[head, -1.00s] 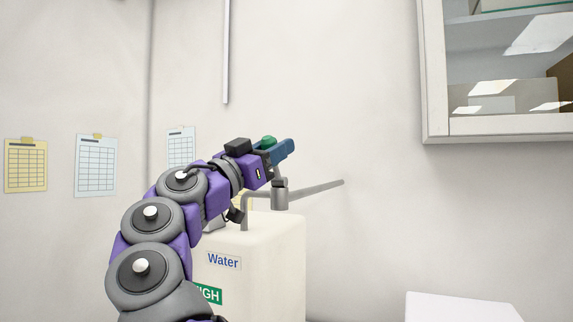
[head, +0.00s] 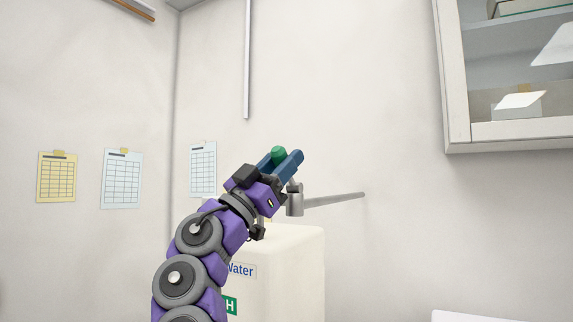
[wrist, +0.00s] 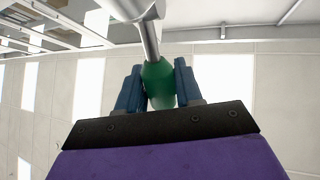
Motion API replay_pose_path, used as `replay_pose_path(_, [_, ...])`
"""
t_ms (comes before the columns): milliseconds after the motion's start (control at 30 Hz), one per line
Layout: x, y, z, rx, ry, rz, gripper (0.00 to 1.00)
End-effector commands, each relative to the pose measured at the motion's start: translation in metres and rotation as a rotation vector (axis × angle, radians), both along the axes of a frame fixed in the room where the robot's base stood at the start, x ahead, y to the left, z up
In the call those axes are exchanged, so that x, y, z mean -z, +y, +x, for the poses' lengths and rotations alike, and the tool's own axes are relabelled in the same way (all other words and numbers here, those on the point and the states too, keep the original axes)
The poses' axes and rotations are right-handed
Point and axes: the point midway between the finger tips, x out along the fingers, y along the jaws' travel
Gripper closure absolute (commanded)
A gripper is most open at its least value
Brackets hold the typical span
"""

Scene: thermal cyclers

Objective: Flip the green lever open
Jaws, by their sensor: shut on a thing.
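The green lever (head: 278,154) shows as a rounded green grip between the blue fingers of my gripper (head: 280,163) in the head view. In the wrist view the green lever (wrist: 158,82) sits between the two blue fingers of my gripper (wrist: 158,86), which are shut on it. A grey metal rod (wrist: 150,40) runs from the green grip up to a wider metal piece at the top of the wrist view. In the head view the lever's metal part is mostly hidden behind my gripper.
A white tank (head: 290,265) labelled Water stands below my gripper, with a grey spout (head: 335,200) reaching right. A wall cabinet (head: 510,80) hangs at upper right. Paper charts (head: 122,178) are on the left wall.

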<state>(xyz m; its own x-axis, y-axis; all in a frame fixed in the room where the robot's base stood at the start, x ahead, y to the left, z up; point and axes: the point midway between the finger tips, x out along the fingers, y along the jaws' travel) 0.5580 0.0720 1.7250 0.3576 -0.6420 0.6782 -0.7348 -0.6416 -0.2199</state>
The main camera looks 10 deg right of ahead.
Motion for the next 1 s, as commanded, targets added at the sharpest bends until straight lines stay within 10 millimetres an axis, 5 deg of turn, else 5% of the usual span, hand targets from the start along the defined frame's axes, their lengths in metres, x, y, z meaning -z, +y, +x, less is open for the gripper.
replay_pose_path(367, [0.0021, 0.0024, -0.0008, -0.003, -0.002, -0.001, 1.0])
replay_pose_path(400, [0.0019, 0.0023, -0.0009, -0.003, -0.002, -0.002, 0.63])
replay_pose_path(600, [0.001, -0.0001, -0.0004, -0.002, -0.003, -0.001, 0.45])
replay_pose_path(1000, [0.0082, 0.0045, -0.0041, -0.003, -0.004, -0.001, 0.45])
